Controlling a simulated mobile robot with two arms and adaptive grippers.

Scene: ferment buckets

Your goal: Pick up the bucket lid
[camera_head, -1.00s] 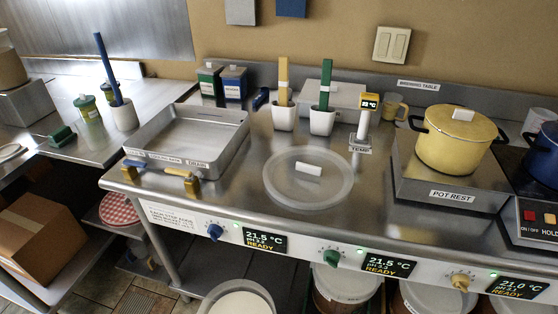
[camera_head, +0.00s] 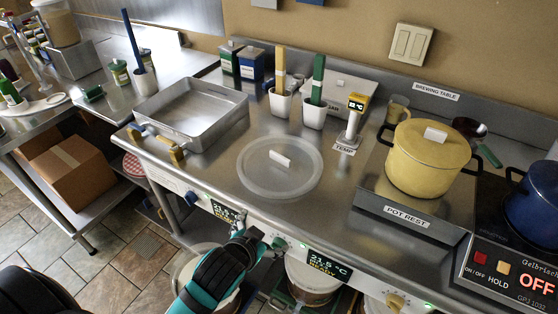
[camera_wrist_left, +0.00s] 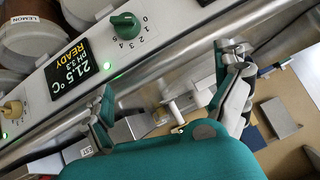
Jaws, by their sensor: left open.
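The bucket lid (camera_head: 262,181) is a round, translucent whitish disc with a white bar handle (camera_head: 281,160) on top. It lies flat on the steel brewing table, left of the pot rest. My left gripper (camera_head: 256,236) comes from below in the head view, at the table's front panel, in front of the lid and apart from it. The left wrist view shows its two fingers (camera_wrist_left: 172,98) spread with nothing held between them. I cannot clearly make out the lid in that view. My right gripper is not in view.
The control panel has a green knob (camera_wrist_left: 124,25) and displays near my left gripper. A steel drain tray (camera_head: 188,112) stands left of the lid. White holders (camera_head: 283,103) and a temperature probe (camera_head: 352,124) stand behind it. A yellow pot (camera_head: 427,160) stands right.

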